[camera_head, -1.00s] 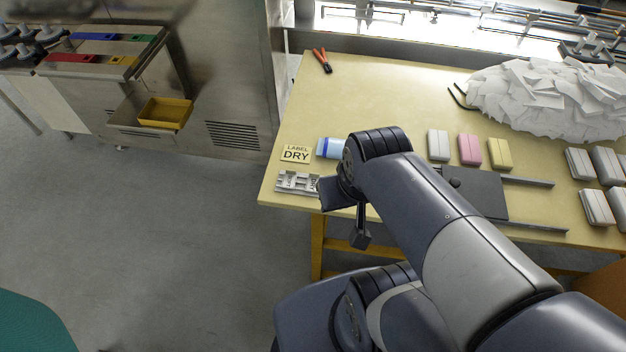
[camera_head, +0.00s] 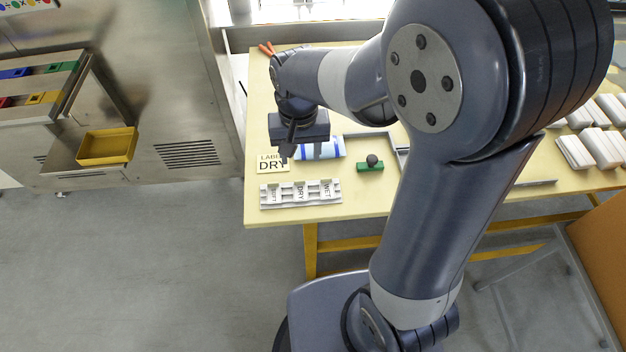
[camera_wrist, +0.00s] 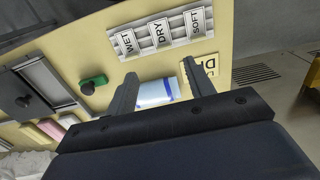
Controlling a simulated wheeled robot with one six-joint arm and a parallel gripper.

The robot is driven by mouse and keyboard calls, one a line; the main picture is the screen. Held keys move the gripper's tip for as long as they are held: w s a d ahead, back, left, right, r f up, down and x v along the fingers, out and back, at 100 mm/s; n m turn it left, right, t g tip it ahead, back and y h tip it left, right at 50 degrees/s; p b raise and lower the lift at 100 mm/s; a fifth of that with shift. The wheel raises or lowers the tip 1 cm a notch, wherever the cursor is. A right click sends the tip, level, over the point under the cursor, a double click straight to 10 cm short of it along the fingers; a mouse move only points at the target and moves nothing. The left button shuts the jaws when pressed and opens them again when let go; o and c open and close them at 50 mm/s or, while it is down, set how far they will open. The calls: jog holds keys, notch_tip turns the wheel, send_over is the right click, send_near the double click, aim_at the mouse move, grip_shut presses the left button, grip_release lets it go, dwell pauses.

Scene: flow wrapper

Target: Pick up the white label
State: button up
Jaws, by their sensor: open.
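A pale grey rack (camera_head: 265,198) lies near the front left edge of the table. It holds white labels marked SOFT, DRY and WET. In the wrist view the WET label (camera_wrist: 122,41), DRY label (camera_wrist: 160,33) and SOFT label (camera_wrist: 195,22) sit in the rack beyond my fingertips. A yellow "LABEL DRY" card (camera_head: 272,166) lies behind the rack, partly covered by my gripper. My gripper (camera_head: 291,149) is above the table, near the card and a blue-and-white roll or pack (camera_head: 322,150). In the wrist view my gripper (camera_wrist: 160,83) is open, its fingers apart, with nothing held.
A green block with a dark knob (camera_head: 370,166) lies right of the roll, near a grey frame. White packs (camera_head: 590,150) lie at the right. A yellow bin (camera_head: 106,147) sits on the steel machine at the left. My arm hides much of the table.

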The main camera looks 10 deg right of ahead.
send_over(300, 185)
notch_tip(300, 185, down, 6)
jog(key=shift+s+d, duration=0.15)
jog(key=shift+f, duration=2.7)
jog(key=shift+c, duration=0.2)
grip_shut()
